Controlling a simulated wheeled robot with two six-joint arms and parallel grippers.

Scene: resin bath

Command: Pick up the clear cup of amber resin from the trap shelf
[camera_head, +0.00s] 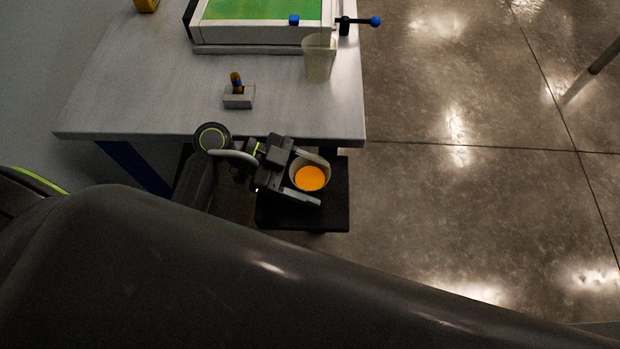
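The clear cup of amber resin (310,179) is seen from above, with orange resin inside its pale rim. It is over the black trap shelf (335,215), below the front edge of the bench. My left gripper (311,180) reaches in from the left, with one finger on the far side of the cup and one on the near side. The cup is between the fingers. I cannot tell whether they press on it, or whether the cup's base rests on the shelf. My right gripper is not in view.
The grey bench (160,100) overhangs behind the shelf. On it are an empty clear cup (319,62) near the right edge, a small grey holder (239,98) with an amber item, and a green-topped tray (260,48) with a blue-knobbed lever. Concrete floor (460,190) lies open to the right.

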